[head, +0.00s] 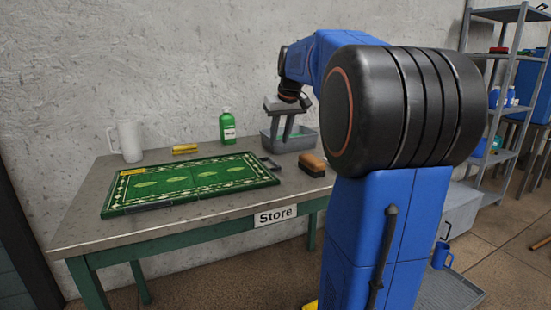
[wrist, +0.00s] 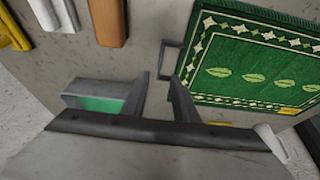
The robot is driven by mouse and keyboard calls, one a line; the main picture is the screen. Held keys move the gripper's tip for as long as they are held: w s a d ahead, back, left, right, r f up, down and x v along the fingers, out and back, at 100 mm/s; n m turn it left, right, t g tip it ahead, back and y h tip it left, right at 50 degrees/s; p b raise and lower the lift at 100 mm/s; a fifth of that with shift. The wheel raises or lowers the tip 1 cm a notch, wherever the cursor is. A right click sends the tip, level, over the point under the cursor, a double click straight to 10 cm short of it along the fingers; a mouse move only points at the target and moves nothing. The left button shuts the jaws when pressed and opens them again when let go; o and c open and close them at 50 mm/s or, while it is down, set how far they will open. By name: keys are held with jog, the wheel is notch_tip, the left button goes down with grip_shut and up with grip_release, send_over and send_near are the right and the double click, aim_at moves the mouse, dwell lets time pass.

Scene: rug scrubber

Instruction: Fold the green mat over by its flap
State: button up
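The green mat (head: 190,182), with a cream patterned border and leaf shapes, lies flat on the grey table (head: 75,228). A grey loop handle (head: 270,163) sticks out from its right end; it also shows in the wrist view (wrist: 166,58) beside the mat (wrist: 250,62). My gripper (head: 281,136) is above the table, near the grey basin and right of the handle. In the wrist view its two fingers (wrist: 160,76) stand apart with nothing between them. The handle lies just beyond the fingertips there, apart from them as far as I can tell.
The grey basin (head: 277,145) and brown brush (head: 312,165) stand right of the mat. A green bottle (head: 227,127), yellow item (head: 185,149) and white mug (head: 127,141) stand along the back. Bare table lies left of the mat. A shelf rack (head: 500,90) stands at right.

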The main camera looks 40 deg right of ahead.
aim_at(274, 161)
jog(key=x, duration=0.9)
jog(key=shift+f, duration=0.35)
grip_shut()
dwell(1.0)
